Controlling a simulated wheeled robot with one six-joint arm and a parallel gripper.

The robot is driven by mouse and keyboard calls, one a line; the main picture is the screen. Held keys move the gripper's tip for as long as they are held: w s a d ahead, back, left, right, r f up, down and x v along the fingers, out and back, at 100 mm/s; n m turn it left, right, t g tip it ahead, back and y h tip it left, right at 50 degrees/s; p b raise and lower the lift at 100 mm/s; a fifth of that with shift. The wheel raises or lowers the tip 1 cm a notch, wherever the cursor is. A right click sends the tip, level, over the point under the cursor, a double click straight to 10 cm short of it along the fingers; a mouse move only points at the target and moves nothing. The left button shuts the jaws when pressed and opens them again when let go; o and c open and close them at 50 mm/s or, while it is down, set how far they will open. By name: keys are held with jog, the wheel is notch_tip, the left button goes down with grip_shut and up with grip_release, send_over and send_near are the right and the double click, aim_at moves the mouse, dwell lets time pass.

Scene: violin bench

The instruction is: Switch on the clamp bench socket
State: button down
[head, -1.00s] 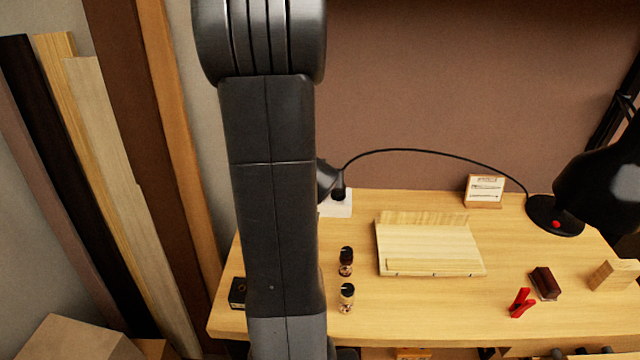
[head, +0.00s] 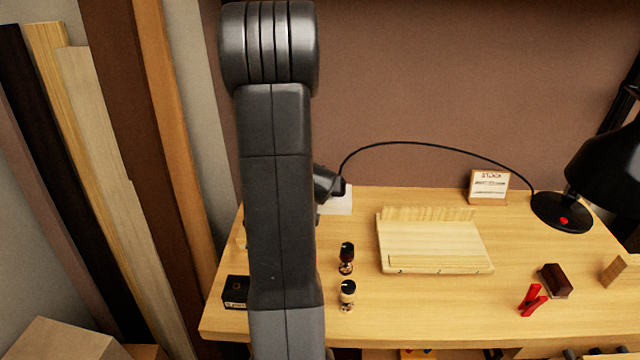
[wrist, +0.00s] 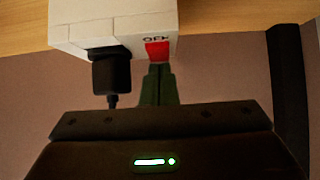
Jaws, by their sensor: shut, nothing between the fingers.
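The bench socket (wrist: 95,22) is a white box at the top of the wrist view, with a black plug (wrist: 112,75) in it. Its red switch (wrist: 157,50) sits beside the plug, below a dark marking that looks like "OFF", partly cut off. My gripper (wrist: 159,68) is shut and empty, its fingertips right at the switch's lower edge; I cannot tell whether they touch or press it. In the head view the socket (head: 341,204) stands at the bench's back left, partly hidden by my arm. The fingertips and switch cannot be made out there.
A black cord (head: 430,145) runs from the socket area to a desk lamp (head: 562,212) at the right. Two small bottles (head: 347,259), a wooden board (head: 432,243), a red clamp (head: 532,300) and a card stand (head: 488,187) are on the bench. Planks lean at the left.

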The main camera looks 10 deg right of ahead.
jog(key=shift+w+f, duration=0.1)
jog(key=shift+f, duration=0.15)
jog(key=shift+w, duration=0.15)
jog(key=shift+w+d+r+p, duration=0.1)
jog(key=shift+w+p, duration=0.1)
jog(key=shift+w, duration=0.15)
jog(key=shift+w+d+r+p, duration=0.1)
jog(key=shift+w+p, duration=0.1)
jog(key=shift+w, duration=0.15)
